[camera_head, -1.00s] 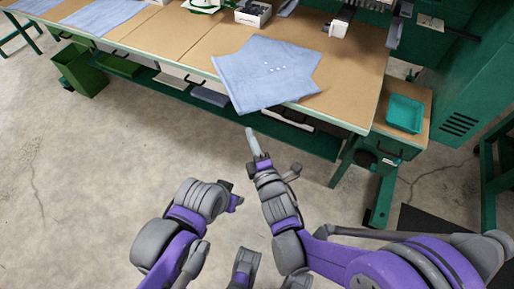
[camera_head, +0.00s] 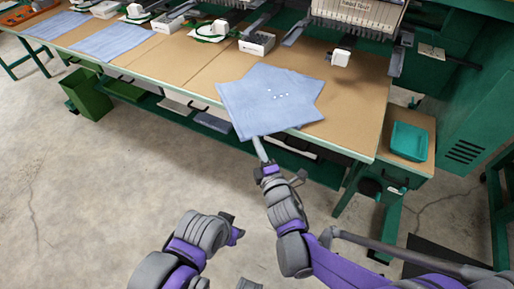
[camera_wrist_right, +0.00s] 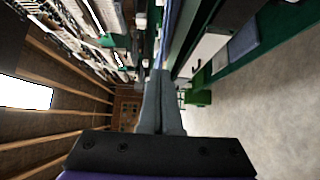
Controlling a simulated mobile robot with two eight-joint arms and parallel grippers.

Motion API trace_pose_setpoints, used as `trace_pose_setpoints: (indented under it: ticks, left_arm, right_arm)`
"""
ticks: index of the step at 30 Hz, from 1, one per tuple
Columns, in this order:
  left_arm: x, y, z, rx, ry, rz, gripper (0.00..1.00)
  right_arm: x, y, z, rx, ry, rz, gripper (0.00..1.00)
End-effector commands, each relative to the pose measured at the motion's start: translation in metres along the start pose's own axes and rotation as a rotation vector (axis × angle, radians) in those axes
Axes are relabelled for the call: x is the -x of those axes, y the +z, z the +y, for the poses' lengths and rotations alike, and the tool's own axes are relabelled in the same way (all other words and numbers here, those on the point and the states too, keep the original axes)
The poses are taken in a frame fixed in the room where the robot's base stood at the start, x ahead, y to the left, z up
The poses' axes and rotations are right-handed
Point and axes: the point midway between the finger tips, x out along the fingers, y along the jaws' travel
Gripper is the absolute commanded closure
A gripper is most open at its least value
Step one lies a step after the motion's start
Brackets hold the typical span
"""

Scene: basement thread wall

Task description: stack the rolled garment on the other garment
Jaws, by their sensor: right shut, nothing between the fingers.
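No clearly rolled garment shows. My right gripper (camera_head: 259,150) is shut and empty, its fingertips at that front corner in the head view; I cannot tell whether they touch it. The shut fingers also show in the right wrist view (camera_wrist_right: 160,105). My left gripper (camera_head: 232,228) is low, away from the table, its jaws unclear.
More blue cloths (camera_head: 113,38) lie farther left on the worktable (camera_head: 352,115). A teal tray (camera_head: 408,141) stands on the side stand at right. A sewing machine head (camera_head: 340,58) and white box (camera_head: 257,43) are behind the garment. A green bin (camera_head: 88,92) stands on the floor.

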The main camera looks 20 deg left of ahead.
Motion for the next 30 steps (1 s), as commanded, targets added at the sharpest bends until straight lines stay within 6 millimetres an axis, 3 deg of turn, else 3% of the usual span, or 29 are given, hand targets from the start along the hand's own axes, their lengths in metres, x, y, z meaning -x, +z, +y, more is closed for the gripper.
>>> trace_pose_setpoints:
  ticks: [6, 12, 30]
  left_arm:
    - [-0.029, 0.011, 0.000, 0.000, 0.000, -0.011, 0.50]
    - [-0.041, 0.015, 0.000, 0.000, 0.000, -0.015, 0.50]
    - [-0.041, 0.015, 0.000, 0.000, 0.000, -0.015, 0.50]
  right_arm:
    - [-0.034, 0.035, -0.007, 0.000, -0.003, -0.004, 1.00]
    - [-0.061, 0.062, -0.004, 0.000, -0.002, -0.002, 1.00]
    - [-0.065, 0.066, -0.001, 0.000, -0.001, 0.000, 1.00]
